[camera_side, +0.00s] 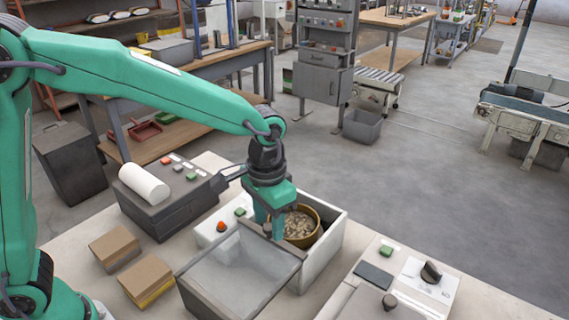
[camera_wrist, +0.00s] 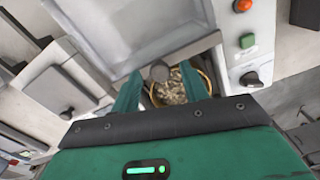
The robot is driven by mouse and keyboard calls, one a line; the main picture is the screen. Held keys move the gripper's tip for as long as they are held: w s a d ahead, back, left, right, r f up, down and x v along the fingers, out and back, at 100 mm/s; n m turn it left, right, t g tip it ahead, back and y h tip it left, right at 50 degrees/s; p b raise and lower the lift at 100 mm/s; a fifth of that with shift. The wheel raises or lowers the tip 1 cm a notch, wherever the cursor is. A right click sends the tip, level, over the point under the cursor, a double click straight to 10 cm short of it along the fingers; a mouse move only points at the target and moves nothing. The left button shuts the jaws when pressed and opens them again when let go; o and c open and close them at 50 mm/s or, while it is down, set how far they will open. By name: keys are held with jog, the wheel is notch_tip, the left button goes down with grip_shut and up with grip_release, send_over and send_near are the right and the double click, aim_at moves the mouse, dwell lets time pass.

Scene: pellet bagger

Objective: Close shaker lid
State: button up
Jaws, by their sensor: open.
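The shaker is a white box (camera_side: 325,250) holding a round brass pan (camera_side: 318,218) with pale brown pellets (camera_side: 300,224). Its grey framed lid (camera_side: 235,275) is swung open towards the front, leaving the pan partly uncovered. In the wrist view the lid (camera_wrist: 135,30) fills the upper middle, with a dark round knob (camera_wrist: 160,72) at its edge. My gripper (camera_side: 270,230) points down at the lid's edge beside the pan. In the wrist view its green fingers (camera_wrist: 158,92) are apart, one on each side of the knob. I cannot tell whether they touch it. The pellets (camera_wrist: 172,88) show behind the knob.
Red (camera_side: 221,226) and green (camera_side: 240,211) buttons sit on the shaker's left panel, close to my gripper. A dark box with a white roll (camera_side: 144,184) stands left. Cardboard stacks (camera_side: 145,280) lie front left. A control panel (camera_side: 420,290) is at right.

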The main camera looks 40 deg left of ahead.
grip_shut()
jog(key=w, duration=1.6)
jog(key=shift+w, duration=0.3)
jog(key=shift+r, duration=0.1)
grip_release()
notch_tip(320, 180, up, 8)
dwell(0.8)
